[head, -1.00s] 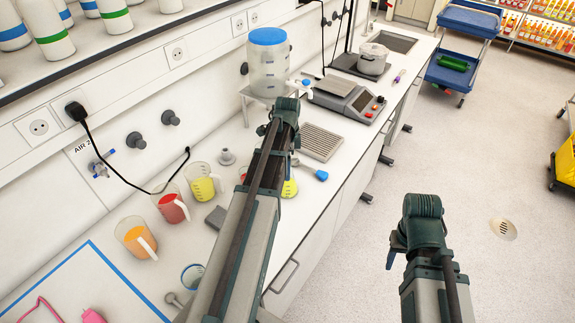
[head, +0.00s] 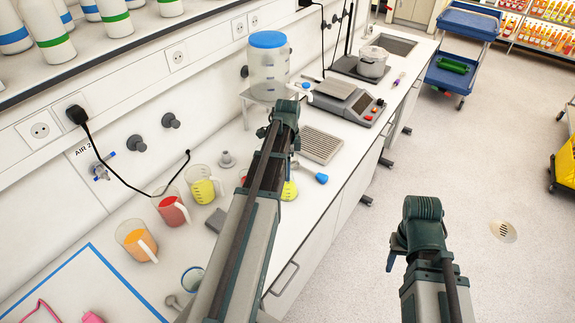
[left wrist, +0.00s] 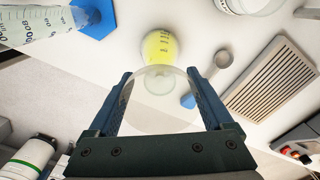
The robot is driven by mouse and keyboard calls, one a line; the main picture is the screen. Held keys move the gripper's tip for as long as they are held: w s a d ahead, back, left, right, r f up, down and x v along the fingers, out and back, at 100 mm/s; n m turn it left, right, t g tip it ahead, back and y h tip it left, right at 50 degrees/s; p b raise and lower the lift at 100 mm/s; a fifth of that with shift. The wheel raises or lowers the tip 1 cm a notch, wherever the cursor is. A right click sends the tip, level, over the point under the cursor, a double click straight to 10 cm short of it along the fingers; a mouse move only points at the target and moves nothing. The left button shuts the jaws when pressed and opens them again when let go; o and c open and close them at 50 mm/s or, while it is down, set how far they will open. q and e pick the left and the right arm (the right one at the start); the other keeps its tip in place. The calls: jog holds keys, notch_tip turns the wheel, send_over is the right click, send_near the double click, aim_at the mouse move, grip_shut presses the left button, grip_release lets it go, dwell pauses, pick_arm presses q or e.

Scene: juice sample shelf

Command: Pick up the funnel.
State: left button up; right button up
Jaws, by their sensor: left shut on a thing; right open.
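In the left wrist view a clear, translucent funnel (left wrist: 158,107) sits between the two blue fingers of my left gripper (left wrist: 163,78). The left gripper is shut on it. A flask with yellow liquid (left wrist: 160,47) stands on the counter just beyond the funnel in that view; I cannot tell the gap between them. In the head view my left arm reaches over the counter and hides the funnel and most of the flask. My right gripper (head: 394,250) is open and empty above the floor, right of the counter.
On the counter (head: 328,196) stand measuring jugs with orange (head: 137,242), red (head: 172,209) and yellow (head: 203,189) liquid. A metal grate (head: 320,143), a scale (head: 350,100) and a blue-lidded dispenser (head: 267,68) are farther back.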

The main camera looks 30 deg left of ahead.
pick_arm(q)
notch_tip(320, 180, up, 10)
jog(key=p, duration=0.9)
jog(key=shift+f, duration=0.1)
